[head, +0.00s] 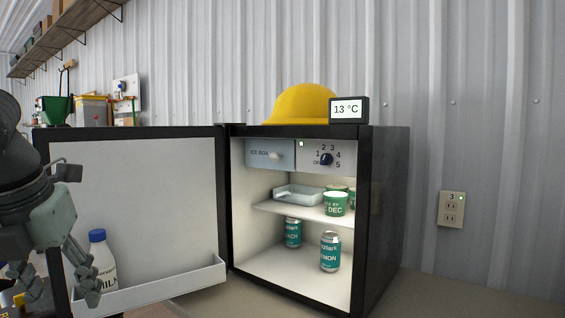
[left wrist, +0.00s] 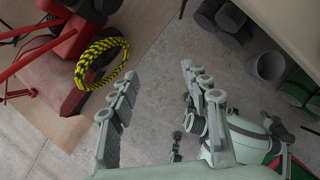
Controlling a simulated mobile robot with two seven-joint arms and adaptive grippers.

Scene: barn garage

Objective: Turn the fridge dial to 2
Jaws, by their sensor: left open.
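The small black fridge (head: 385,200) stands open, its door (head: 150,200) swung out to the left. The dark round dial (head: 326,159) sits on the white panel at the top inside, ringed by OFF and the numbers 1 to 5. Its pointer is too small to read. A display (head: 348,109) on top reads 13 °C. My left gripper (head: 60,280) is open and empty in front of the open door at the left, well away from the dial. Its spread fingers also show in the left wrist view (left wrist: 160,88), above the floor. My right gripper is not identifiable.
An ice box flap (head: 270,155) is left of the dial. A clear tray (head: 298,195), green cups (head: 335,204) and cans (head: 330,252) stand inside. A milk bottle (head: 102,258) is in the door shelf. A yellow hard hat (head: 300,104) lies on top.

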